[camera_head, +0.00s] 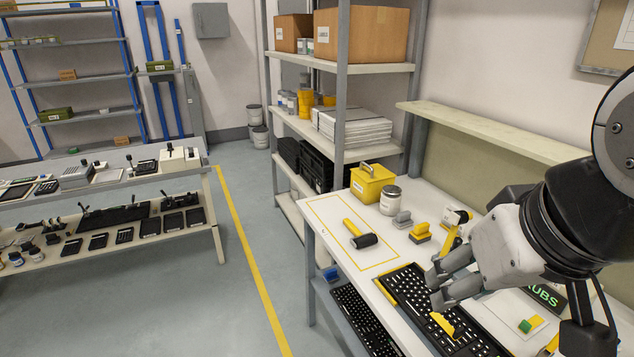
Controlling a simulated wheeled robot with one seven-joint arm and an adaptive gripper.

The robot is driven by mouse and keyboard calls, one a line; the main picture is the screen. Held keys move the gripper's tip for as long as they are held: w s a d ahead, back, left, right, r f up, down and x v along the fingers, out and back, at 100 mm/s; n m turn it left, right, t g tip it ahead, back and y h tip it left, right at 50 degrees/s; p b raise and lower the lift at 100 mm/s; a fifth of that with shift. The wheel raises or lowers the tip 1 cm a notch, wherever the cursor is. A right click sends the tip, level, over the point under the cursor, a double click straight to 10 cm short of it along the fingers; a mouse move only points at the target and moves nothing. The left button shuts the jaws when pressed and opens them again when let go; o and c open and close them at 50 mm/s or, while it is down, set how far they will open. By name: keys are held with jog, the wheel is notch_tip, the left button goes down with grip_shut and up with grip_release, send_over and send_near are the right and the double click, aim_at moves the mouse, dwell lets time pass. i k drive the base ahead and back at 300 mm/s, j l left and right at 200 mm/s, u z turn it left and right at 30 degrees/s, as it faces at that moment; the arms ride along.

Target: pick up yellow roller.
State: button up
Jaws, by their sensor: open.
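The yellow roller (357,233), with a yellow handle and a black cylindrical head, lies inside a thin yellow outline on the white workbench (341,209). Its handle points to the back left and its black head is toward the front right. My gripper (436,287) is open, with nothing seen between its fingers. It is to the right of and nearer than the roller, apart from it, over the black keyboard frame (404,290).
A yellow box (371,183), a grey can (390,200), a grey block (402,219) and a yellow block (420,233) stand behind and right of the roller. A shelf post (341,100) rises behind the bench. The outlined area around the roller is otherwise clear.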

aim_at(347, 222)
jog(key=i+j+z, duration=1.05)
jog(key=i+j, duration=0.15)
jog(key=j, duration=0.15)
